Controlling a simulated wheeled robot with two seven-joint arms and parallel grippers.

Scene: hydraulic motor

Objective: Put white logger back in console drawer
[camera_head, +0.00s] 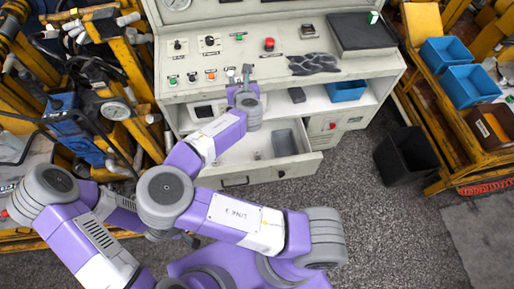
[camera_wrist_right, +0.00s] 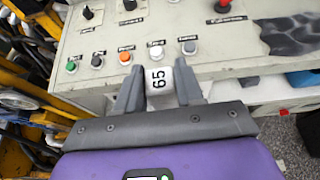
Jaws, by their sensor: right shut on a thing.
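The white logger (camera_wrist_right: 158,79), a small white block marked "65", sits between the two grey fingers of my right gripper (camera_wrist_right: 159,88) in the wrist view. My right gripper is shut on it. In the head view, my right gripper (camera_head: 247,74) is over the front edge of the console (camera_head: 225,62), by the row of buttons; the logger is hardly visible there. The console drawer (camera_head: 250,176) below is pulled open, with a grey bin (camera_head: 284,142) and a small item inside. My forearm hides the left part of the drawer. My left gripper is not in view.
A shelf between panel and drawer holds a blue bin (camera_head: 346,91), a dark box (camera_head: 297,95) and a device with a screen (camera_head: 204,111). Yellow racks stand at both sides. A black waste bin (camera_head: 405,156) stands on the floor to the right.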

